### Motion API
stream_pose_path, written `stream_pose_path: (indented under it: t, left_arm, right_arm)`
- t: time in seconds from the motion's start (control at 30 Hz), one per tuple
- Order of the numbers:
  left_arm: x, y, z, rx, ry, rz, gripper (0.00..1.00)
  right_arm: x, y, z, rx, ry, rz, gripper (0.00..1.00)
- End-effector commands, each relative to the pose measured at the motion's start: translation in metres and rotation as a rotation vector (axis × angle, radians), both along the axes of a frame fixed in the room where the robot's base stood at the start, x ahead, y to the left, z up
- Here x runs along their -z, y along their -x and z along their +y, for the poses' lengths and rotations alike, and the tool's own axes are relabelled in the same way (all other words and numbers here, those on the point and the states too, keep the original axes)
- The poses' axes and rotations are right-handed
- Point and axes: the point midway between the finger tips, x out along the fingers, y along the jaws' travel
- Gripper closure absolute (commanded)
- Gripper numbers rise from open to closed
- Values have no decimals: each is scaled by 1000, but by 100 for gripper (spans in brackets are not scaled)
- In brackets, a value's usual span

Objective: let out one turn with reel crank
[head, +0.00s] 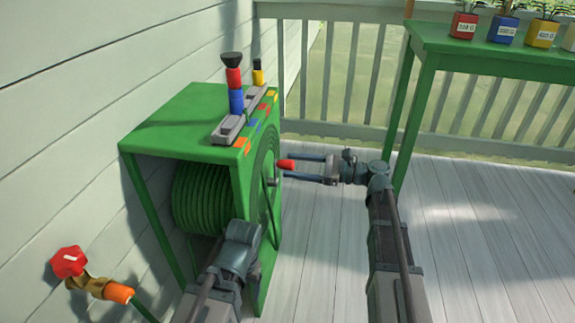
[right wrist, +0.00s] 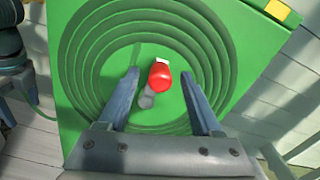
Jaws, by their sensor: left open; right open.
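The green hose reel box (head: 180,115) stands against the wall, with coiled green hose (head: 200,197) inside. Its crank has a red knob (head: 286,165) on the reel's ringed right face; the knob (right wrist: 161,75) also shows in the right wrist view, with a grey part below it. My right gripper (head: 291,167) is open, its two fingers on either side of the knob, with visible gaps on both sides in the wrist view. My left gripper (head: 243,234) is low at the reel's front right edge; its fingers are hard to make out.
A red tap (head: 69,262) with a brass fitting is on the wall at lower left. Handles in red, blue and black (head: 234,78) stand on the box. A green table (head: 490,45) with potted plants is at right. The deck between is clear.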

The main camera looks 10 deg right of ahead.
Motion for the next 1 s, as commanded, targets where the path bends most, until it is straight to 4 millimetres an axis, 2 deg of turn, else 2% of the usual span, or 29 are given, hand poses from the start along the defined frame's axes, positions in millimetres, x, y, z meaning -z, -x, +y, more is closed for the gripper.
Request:
stream_pose_path:
  t: [0.2,0.57,0.93,1.0]
  left_arm:
    - [0,0,0,0,0,0,24]
    - [0,0,0,0,0,0,24]
    - [0,0,0,0,0,0,24]
    - [0,0,0,0,0,0,24]
  right_arm:
    - [0,-6,19,-1,0,0,34]
    - [0,-7,22,0,0,0,34]
    - [0,-7,22,0,0,0,99]
    - [0,-7,22,0,0,0,100]
